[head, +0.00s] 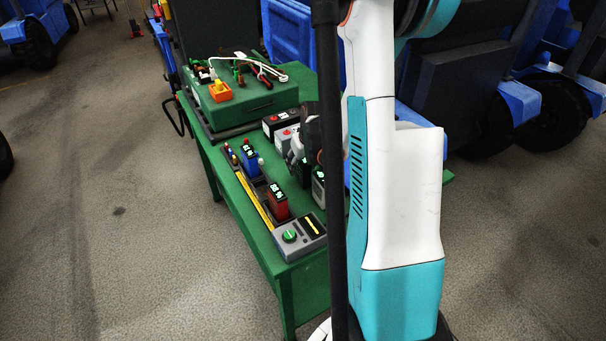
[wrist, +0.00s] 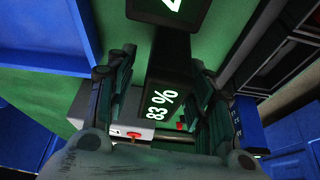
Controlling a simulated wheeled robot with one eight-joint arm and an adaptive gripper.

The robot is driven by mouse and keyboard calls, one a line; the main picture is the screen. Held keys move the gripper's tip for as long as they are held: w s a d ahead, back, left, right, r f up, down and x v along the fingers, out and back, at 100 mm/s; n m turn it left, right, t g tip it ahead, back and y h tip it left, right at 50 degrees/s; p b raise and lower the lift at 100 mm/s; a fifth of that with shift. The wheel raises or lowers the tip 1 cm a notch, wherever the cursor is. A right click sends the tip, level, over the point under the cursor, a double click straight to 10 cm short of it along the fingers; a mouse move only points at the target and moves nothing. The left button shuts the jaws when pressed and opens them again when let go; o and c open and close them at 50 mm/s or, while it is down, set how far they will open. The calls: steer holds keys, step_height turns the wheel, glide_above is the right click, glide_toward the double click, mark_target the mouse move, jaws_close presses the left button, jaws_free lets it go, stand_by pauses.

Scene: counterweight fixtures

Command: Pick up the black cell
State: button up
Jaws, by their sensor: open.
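A black cell (wrist: 162,104) with a lit "83 %" display stands between my gripper's fingers in the wrist view. My gripper (wrist: 161,68) is open, with one finger on each side of the cell; I cannot tell whether either finger touches it. In the head view my gripper (head: 298,152) is low over the green table (head: 232,192), partly hidden by my own arm and a dark post. The black cell is mostly hidden there behind the gripper.
Beside the gripper are a grey cell with a red button (wrist: 134,134) and another display cell (wrist: 168,14). A blue cell (head: 250,160), a red cell (head: 276,203) and a grey dial unit (head: 300,238) stand left and in front. A green case (head: 245,105) sits behind.

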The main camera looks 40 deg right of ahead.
steer(key=shift+w+d+f, duration=0.1)
steer(key=shift+w+f, duration=0.15)
steer(key=shift+f, duration=0.35)
steer(key=shift+c, duration=0.5)
jaws_close()
steer(key=shift+r, duration=0.15)
